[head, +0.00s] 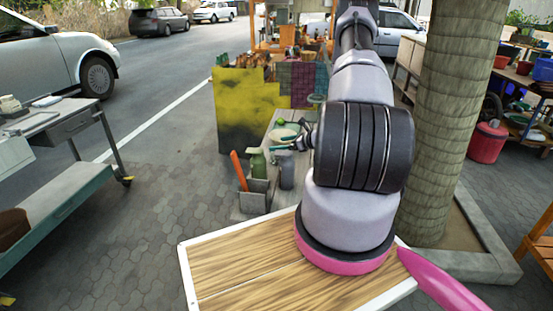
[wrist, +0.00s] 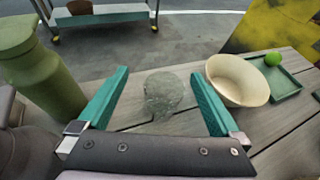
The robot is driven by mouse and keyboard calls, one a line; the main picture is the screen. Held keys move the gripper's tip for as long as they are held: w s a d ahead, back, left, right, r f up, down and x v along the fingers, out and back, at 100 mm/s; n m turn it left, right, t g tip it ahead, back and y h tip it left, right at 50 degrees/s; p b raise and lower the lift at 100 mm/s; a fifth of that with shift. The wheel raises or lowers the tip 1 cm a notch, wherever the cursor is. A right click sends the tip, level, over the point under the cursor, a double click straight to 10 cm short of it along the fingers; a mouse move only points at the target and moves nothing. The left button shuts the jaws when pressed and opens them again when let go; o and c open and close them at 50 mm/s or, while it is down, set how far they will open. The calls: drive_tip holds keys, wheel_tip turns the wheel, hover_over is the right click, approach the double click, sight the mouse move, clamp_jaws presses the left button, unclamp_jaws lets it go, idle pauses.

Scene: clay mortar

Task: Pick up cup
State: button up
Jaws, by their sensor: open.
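A clear, greyish glass cup (wrist: 163,94) stands on a grey wooden bench (wrist: 140,76) in the wrist view. My gripper (wrist: 160,73) is open, with its two teal fingers spread on either side of the cup. There is a visible gap on each side, and the fingers do not appear to touch it. In the head view my gripper (head: 287,145) is small and partly hidden behind my arm. I cannot make out the cup in the head view.
A cream bowl (wrist: 238,80) stands just right of the right finger. A green tray (wrist: 284,84) with a round green fruit (wrist: 272,59) lies beyond it. A tall green bottle (wrist: 38,70) stands close left of the left finger. A yellow panel (head: 245,110) stands behind the bench.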

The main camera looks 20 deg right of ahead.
drive_tip(key=f, duration=0.1)
drive_tip(key=d+f, duration=0.1)
drive_tip(key=f+m, duration=0.1)
drive_tip(key=shift+s+d+h, duration=0.2)
drive_tip(key=shift+s+h, duration=0.1)
drive_tip(key=shift+w+f, duration=0.15)
drive_tip(key=shift+f, duration=0.1)
drive_tip(key=x, duration=0.7)
drive_tip(key=shift+w+r, duration=0.1)
drive_tip(key=shift+r, duration=0.2)
drive_tip(key=c, duration=1.2)
drive_tip(key=shift+c, duration=0.2)
drive_tip(key=shift+r, duration=0.2)
wheel_tip(320, 180, up, 9)
drive_tip(key=s+a+r, duration=0.8)
drive_tip(key=a+r, duration=0.2)
drive_tip(key=a, duration=0.4)
wheel_tip(320, 180, up, 13)
drive_tip(key=w+m+t+h, duration=0.1)
drive_tip(key=m+h, duration=0.1)
drive_tip(key=shift+w+m+h, duration=0.3)
